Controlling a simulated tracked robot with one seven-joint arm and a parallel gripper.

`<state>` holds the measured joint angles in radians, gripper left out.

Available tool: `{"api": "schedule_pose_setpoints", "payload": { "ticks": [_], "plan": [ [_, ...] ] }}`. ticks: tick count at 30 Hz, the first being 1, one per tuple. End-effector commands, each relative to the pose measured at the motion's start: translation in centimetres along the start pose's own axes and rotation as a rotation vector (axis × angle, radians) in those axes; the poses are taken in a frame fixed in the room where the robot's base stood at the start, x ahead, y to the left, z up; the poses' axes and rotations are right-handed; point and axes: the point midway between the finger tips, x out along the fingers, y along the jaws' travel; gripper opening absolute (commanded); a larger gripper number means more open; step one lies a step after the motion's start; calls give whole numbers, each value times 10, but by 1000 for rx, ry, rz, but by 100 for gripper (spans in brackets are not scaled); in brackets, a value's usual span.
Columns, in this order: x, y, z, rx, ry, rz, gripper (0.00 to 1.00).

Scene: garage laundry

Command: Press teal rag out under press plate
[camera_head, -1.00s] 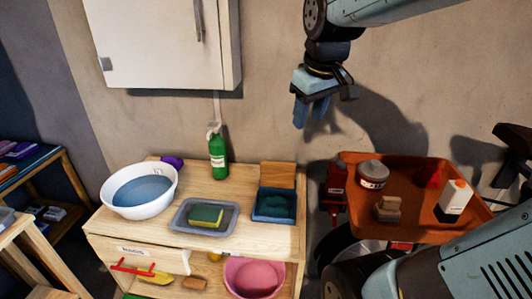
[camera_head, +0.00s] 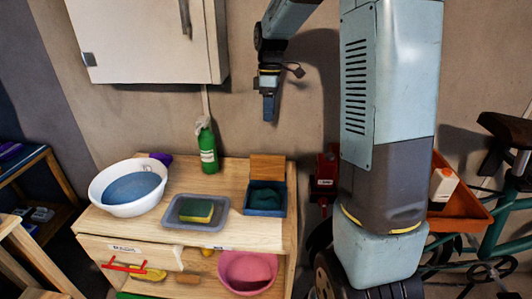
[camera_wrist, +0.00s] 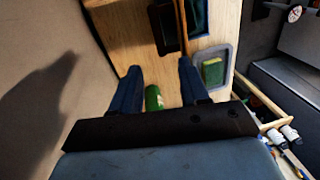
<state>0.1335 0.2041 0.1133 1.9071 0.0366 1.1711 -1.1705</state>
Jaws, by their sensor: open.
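The teal rag (camera_head: 264,194) lies in a small blue box (camera_head: 266,212) on the right end of the wooden bench top. The wooden press plate (camera_head: 267,166) stands raised at the back of that box, clear of the rag. In the wrist view the plate shows edge-on (camera_wrist: 183,28) beside the box. My gripper (camera_head: 270,112) is open and empty, pointing down, high above the back of the bench near the wall. Its two blue fingers show apart in the wrist view (camera_wrist: 157,88), with the bench far below.
A green bottle (camera_head: 208,152) stands at the back of the bench. A grey tray (camera_head: 171,214) holds a green and yellow sponge (camera_head: 197,211). A white basin (camera_head: 96,194) is at the left, and a wall cabinet (camera_head: 145,40) hangs above. An orange tray (camera_head: 465,209) is at the right.

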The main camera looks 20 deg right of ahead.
Motion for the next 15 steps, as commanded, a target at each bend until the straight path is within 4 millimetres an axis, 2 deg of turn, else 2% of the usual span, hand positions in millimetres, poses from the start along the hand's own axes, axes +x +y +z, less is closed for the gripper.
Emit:
{"api": "schedule_pose_setpoints", "payload": {
  "ticks": [3,8,15],
  "plan": [
    [7,9,-3,-33,-2,-19,45],
    [16,11,-4,-46,-3,-27,45],
    [50,10,-3,-44,-4,-28,45]
  ]
}}
